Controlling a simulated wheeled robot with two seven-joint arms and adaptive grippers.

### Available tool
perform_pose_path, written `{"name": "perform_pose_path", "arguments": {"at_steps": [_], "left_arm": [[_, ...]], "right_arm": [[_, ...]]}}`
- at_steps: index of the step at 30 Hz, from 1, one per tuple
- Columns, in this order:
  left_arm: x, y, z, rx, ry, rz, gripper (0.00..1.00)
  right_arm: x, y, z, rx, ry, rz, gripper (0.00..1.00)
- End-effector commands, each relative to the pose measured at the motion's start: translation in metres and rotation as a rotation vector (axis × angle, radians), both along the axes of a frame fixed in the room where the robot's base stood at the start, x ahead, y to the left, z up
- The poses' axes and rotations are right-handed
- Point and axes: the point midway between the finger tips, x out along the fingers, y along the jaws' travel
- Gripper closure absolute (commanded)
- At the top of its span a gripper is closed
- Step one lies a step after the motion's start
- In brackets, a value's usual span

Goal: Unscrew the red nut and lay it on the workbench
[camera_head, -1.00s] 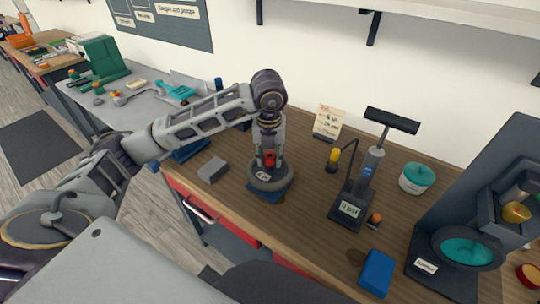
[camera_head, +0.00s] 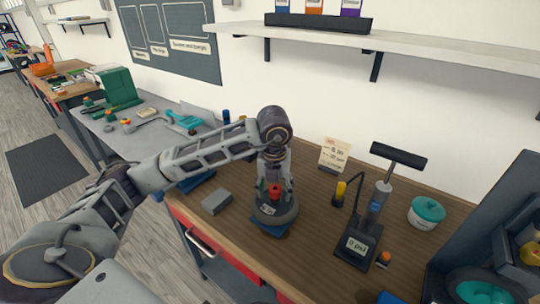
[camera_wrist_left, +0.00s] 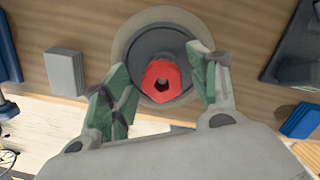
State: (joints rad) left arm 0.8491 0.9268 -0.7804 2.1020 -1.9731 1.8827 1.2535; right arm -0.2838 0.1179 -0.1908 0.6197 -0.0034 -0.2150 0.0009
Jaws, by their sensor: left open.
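The red nut (camera_head: 275,190) sits on top of a round grey base (camera_head: 283,215) on the wooden workbench (camera_head: 330,233). In the left wrist view the red nut (camera_wrist_left: 161,81) shows a dark hexagonal hole and lies over the dark round centre of the base. My left gripper (camera_head: 273,186) reaches down over the nut from above. In the left wrist view its green-padded fingers (camera_wrist_left: 160,85) are apart, one on each side of the nut, with visible gaps. The right gripper is not in view.
A grey block (camera_head: 216,201) lies left of the base. A pump with a gauge (camera_head: 358,245), a note card (camera_head: 334,155) and a teal-lidded jar (camera_head: 426,212) stand to the right. A wall shelf (camera_head: 400,48) hangs above.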

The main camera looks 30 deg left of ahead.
Motion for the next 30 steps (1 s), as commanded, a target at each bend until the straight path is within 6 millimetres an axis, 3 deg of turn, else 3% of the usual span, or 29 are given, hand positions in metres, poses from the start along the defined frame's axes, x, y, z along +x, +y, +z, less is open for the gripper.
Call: {"name": "perform_pose_path", "arguments": {"at_steps": [30], "left_arm": [[-0.0002,-0.0001,-0.0001,0.000,0.000,-0.463,0.40]], "right_arm": [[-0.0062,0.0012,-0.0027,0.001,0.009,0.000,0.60]]}}
